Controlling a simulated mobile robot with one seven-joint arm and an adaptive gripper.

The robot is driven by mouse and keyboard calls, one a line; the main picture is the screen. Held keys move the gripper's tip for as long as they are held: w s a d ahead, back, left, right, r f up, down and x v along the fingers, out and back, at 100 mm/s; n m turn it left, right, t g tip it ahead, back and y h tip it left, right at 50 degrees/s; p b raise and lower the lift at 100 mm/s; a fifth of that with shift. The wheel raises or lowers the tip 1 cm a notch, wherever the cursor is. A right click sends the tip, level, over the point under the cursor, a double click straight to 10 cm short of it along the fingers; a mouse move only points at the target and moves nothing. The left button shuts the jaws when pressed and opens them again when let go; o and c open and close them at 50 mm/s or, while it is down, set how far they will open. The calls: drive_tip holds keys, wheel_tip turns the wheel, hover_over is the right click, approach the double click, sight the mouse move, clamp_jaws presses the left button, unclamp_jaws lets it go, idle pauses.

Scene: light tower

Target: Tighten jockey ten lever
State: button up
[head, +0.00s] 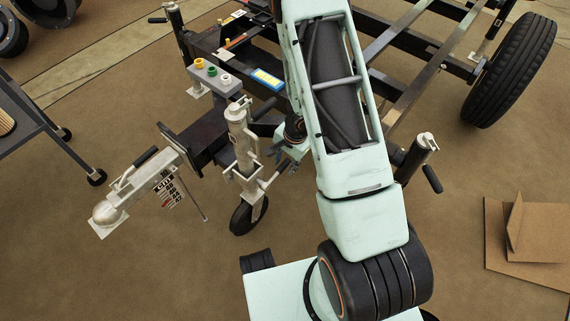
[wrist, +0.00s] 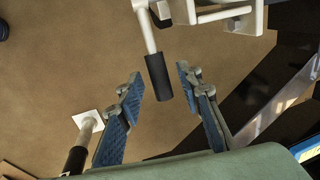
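The jockey wheel (head: 240,140), a pale metal post with a black wheel at its foot, stands beside the trailer's drawbar in the head view. In the wrist view a lever with a pale rod and black grip (wrist: 158,76) hangs from pale metal parts at the top. It looks like the jockey wheel's lever. My gripper (wrist: 162,88) is open, its blue-padded fingers on either side of the black grip's lower end, with gaps visible on both sides. In the head view my gripper (head: 288,152) is just right of the jockey post, partly hidden by my arm.
The coupling head (head: 135,190) juts out left of the jockey wheel. A grey box (head: 213,80) with coloured knobs sits on the frame behind. A corner stand (head: 420,150) is right of my arm. Cardboard (head: 525,240) lies at the right. Floor in front is mostly clear.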

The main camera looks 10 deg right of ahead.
clamp_jaws()
idle(0.3)
